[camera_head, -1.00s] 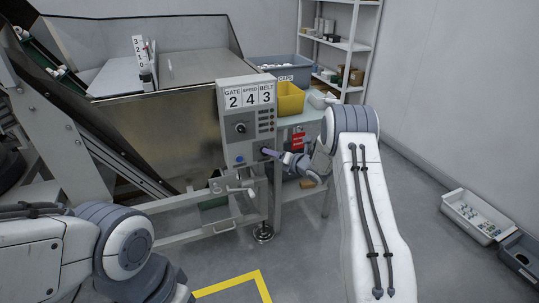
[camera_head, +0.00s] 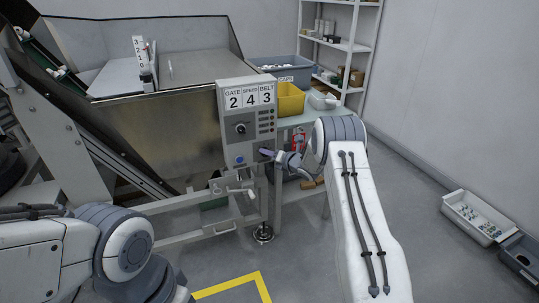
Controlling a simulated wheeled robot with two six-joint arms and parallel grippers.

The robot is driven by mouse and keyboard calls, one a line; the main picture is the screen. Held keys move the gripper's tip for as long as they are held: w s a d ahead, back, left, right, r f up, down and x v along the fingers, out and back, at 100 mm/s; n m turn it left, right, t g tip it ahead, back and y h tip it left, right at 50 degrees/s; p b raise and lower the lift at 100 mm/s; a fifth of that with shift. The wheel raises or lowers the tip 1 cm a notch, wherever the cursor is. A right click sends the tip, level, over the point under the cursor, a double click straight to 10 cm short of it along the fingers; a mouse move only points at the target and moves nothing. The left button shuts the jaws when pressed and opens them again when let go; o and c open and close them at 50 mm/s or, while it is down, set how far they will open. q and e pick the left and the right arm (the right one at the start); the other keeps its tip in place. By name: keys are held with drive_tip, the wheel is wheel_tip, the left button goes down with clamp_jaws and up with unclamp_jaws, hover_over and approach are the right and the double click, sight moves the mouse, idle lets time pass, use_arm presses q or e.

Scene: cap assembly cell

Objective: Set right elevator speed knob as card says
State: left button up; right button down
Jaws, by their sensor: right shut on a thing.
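A grey control box (camera_head: 228,120) stands at the front of the steel hopper. The card (camera_head: 249,96) on its top reads GATE 2, SPEED 4, BELT 3. A black dial (camera_head: 240,128) on a dark plate is in the middle of the box, with a blue button (camera_head: 240,161) below it. My right gripper (camera_head: 268,153) reaches in from the right and is shut at the box's lower right, on what looks like the speed knob. The fingers hide that knob, so its setting cannot be read. My left arm shows at the lower left; its gripper is out of view.
A gate lever (camera_head: 240,191) and frame rails sit below the box. A yellow bin (camera_head: 290,99) and a grey caps bin (camera_head: 279,72) stand behind it. A numbered scale (camera_head: 141,52) stands at the hopper. Trays (camera_head: 474,217) lie at the right wall.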

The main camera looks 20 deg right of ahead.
drive_tip(key=shift+d+f+m+t+y+b, duration=0.2)
drive_tip(key=shift+m+t+y+b, duration=0.45)
drive_tip(key=shift+m+b, duration=1.35)
drive_tip(key=shift+a+f+m+t+y+b, duration=0.1)
drive_tip(key=shift+f+m+t+y+b, duration=0.25)
drive_tip(key=shift+m+t+b, duration=1.5)
drive_tip(key=shift+d+f+m+g+y+b, duration=0.2)
drive_tip(key=shift+m+y+b, duration=0.7)
drive_tip(key=shift+m, duration=2.05)
drive_tip(key=shift+b, duration=0.35)
drive_tip(key=shift+c, duration=2.1)
unclamp_jaws()
drive_tip(key=shift+a, duration=0.1)
